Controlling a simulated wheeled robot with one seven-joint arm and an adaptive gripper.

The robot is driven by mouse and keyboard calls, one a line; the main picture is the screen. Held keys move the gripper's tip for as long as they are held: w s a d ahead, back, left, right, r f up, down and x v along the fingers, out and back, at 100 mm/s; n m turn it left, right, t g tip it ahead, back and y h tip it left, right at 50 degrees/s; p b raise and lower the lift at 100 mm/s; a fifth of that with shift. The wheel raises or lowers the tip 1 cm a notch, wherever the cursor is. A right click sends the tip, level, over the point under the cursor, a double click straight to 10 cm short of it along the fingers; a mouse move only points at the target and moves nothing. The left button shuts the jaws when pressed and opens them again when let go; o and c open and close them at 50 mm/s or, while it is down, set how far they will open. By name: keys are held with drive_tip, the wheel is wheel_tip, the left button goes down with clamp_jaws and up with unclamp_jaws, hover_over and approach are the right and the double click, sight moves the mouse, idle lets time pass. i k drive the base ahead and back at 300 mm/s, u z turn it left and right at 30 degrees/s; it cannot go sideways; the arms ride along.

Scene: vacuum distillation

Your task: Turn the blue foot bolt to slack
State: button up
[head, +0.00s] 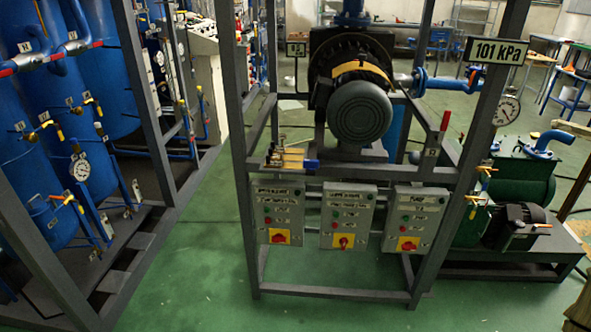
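I cannot make out a blue foot bolt for certain. A small blue piece (304,164) sits at the right end of a brass-coloured fitting (285,158) on the frame's middle rail, left of and below the big motor (360,110). It is too small to tell whether it is a bolt, or tight or slack. The motor is dark grey with a round front and a yellow-brown band, and is mounted in the grey steel frame (239,130). Its feet are mostly hidden. My gripper is not in view.
Control boxes with red knobs, one of them the left box (279,212), hang below the rail. A "101 kPa" sign (499,51) and a gauge (506,110) are at right. Blue tanks (80,120) stand left, a green pump (522,172) right. Green floor (195,250) is clear in front.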

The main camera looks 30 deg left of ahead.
sight(312, 165)
drive_tip(key=u, duration=0.9)
